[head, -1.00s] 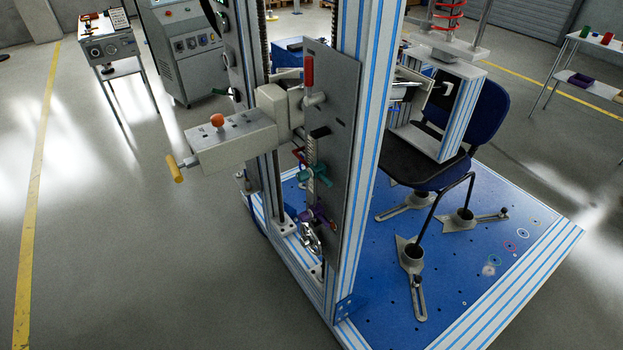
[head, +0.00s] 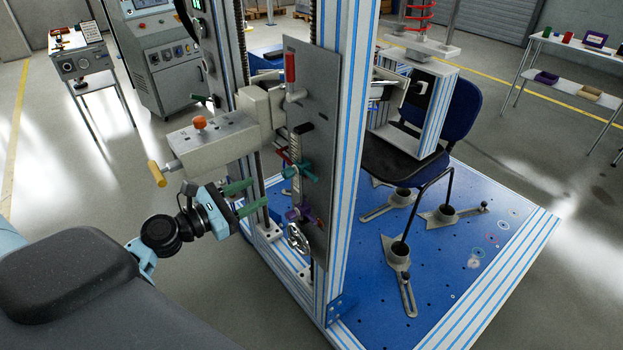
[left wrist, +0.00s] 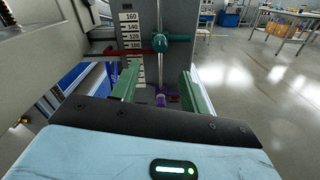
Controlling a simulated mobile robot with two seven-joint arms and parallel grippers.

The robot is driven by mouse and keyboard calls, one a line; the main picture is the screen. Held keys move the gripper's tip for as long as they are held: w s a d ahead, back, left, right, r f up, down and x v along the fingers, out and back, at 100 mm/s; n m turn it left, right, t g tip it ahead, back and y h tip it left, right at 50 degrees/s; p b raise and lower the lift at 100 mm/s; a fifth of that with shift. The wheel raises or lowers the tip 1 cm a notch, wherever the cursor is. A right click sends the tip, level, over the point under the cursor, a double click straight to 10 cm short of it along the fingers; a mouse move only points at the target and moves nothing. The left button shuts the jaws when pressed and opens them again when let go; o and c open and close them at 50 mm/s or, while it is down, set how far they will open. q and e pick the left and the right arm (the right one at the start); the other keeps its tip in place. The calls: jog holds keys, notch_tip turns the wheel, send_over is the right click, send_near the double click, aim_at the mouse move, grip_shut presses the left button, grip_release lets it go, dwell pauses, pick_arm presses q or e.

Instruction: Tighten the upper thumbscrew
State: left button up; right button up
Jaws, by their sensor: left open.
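The teal thumbscrew (head: 298,170) is the higher of two coloured screws on the grey upright plate. The purple thumbscrew (head: 300,213) is below it. In the left wrist view the teal thumbscrew (left wrist: 160,42) is ahead, above the fingertips, and the purple one (left wrist: 160,99) shows lower, between the fingers. My left gripper (head: 259,191) is open and empty, its green fingers pointing at the plate from the left, apart from both screws. It also shows in the left wrist view (left wrist: 159,72). My right gripper is out of view.
A scale (left wrist: 130,32) runs up the plate beside the screws. A grey box with an orange knob (head: 200,122) and yellow handle (head: 157,174) juts out above my left gripper. A red lever (head: 290,68) is higher. A chair (head: 420,135) stands behind the frame post (head: 350,130).

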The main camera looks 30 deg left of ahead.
aim_at(284, 175)
pick_arm(q)
jog(key=x, duration=0.4)
jog(key=r+p+x, duration=0.1)
jog(key=x, duration=0.1)
jog(key=shift+w+d, duration=0.1)
jog(key=shift+w, duration=0.15)
jog(key=shift+x, duration=0.95)
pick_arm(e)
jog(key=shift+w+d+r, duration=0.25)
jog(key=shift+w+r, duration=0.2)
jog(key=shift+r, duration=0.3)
pick_arm(q)
jog(key=shift+f, duration=0.1)
grip_shut()
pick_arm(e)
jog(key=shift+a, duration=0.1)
